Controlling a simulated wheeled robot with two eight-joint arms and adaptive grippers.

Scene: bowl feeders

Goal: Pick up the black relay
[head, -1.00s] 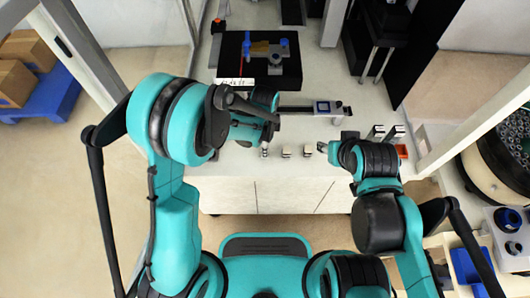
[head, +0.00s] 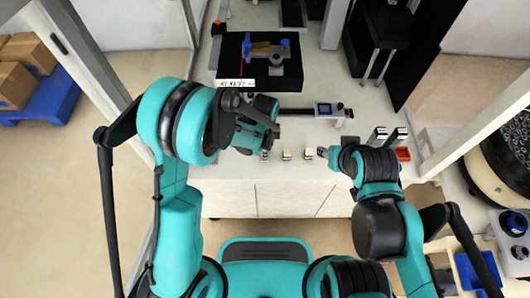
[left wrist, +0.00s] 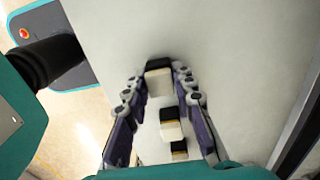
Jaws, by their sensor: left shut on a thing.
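My left gripper (left wrist: 160,76) has its two jointed fingers on either side of a small block with a black edge and pale grey face, the black relay (left wrist: 158,84), in the left wrist view. The fingertips press on its sides. In the head view the relay shows small at the lower tip of my left gripper (head: 264,154), at the front of the white bench. My right gripper (head: 322,153) hangs near the bench's front edge; its fingers are too small to read.
Two more small pale-and-black blocks (head: 287,155) (head: 309,154) stand in a row to the right, also visible behind in the left wrist view (left wrist: 170,130). A caliper-like device (head: 325,110) lies behind them. A black fixture (head: 260,65) stands further back. A red bin (head: 403,154) is at right.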

